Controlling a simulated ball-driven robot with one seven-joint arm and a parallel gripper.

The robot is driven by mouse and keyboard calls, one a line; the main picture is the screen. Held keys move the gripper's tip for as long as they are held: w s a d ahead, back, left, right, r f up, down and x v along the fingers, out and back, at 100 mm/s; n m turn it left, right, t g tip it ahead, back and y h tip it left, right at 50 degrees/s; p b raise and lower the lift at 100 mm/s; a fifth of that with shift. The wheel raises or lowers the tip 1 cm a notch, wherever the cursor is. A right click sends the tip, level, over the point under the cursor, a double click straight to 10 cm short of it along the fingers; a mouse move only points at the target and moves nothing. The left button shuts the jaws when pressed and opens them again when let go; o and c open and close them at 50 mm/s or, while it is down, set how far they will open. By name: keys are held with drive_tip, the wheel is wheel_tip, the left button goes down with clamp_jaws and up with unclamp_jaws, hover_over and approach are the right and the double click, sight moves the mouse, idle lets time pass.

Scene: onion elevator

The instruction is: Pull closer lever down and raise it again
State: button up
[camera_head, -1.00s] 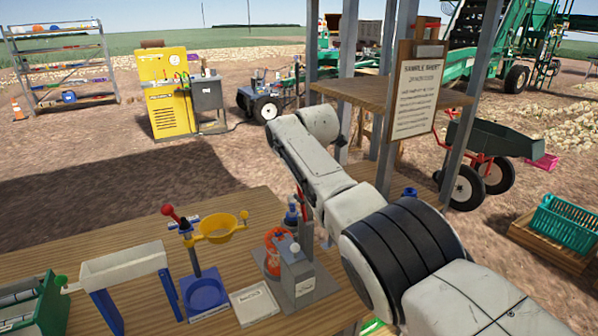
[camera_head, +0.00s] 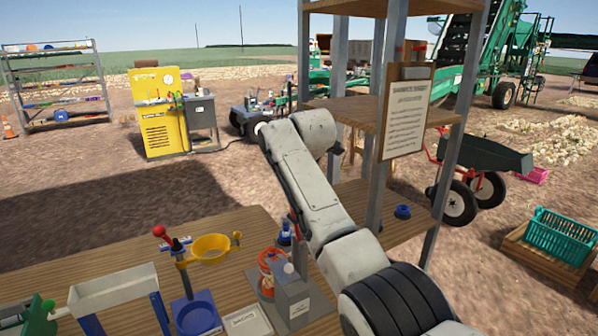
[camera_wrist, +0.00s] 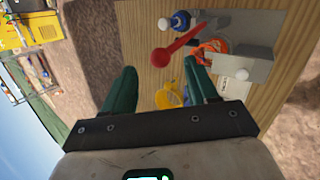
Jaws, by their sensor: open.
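A lever with a red ball knob (camera_head: 159,231) stands on a blue-based press with a yellow bowl (camera_head: 210,248) on the wooden table. The red lever (camera_wrist: 178,46) also shows in the wrist view, just beyond my fingertips and tilted up to the right. My gripper (camera_wrist: 160,76) is open, with its green fingers apart and nothing between them. The yellow bowl (camera_wrist: 167,98) is partly hidden behind the fingers. My gripper is hidden behind my arm in the head view. I cannot tell which lever is the closer one.
To the right of the press stand an orange coil (camera_head: 270,262) and a grey box (camera_head: 293,292) with a pale knob. A white-topped blue stand (camera_head: 112,290) and a green device (camera_head: 38,316) are at the left. A post and shelf (camera_head: 350,112) rise behind my arm.

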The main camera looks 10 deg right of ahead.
drive_tip(key=b+v, duration=0.1)
drive_tip(key=v, duration=0.5)
idle(0.3)
drive_tip(key=s+d+f+m+g, duration=0.15)
drive_tip(key=s+f+m, duration=0.35)
drive_tip(key=f, duration=0.5)
drive_tip(key=s+d+f+m, duration=0.2)
drive_tip(key=s+f, duration=0.6)
drive_tip(key=f, duration=0.2)
drive_tip(key=s+d+f+m+g, duration=0.15)
drive_tip(key=s+f+m, duration=0.35)
drive_tip(key=f, duration=0.5)
drive_tip(key=s+d+f+m+g, duration=0.1)
drive_tip(key=s+d+f+m, duration=0.1)
drive_tip(key=s, duration=1)
drive_tip(key=s+d+f+m+g, duration=0.1)
drive_tip(key=s+d+f+m, duration=0.2)
drive_tip(key=s, duration=1)
drive_tip(key=s+d+f+m+g, duration=0.1)
drive_tip(key=s+d+f+m, duration=0.2)
drive_tip(key=s, duration=1)
drive_tip(key=f+m, duration=0.1)
drive_tip(key=m, duration=0.2)
drive_tip(key=shift+s+m+h, duration=0.2)
drive_tip(key=shift+m+h, duration=0.1)
drive_tip(key=shift+h, duration=0.1)
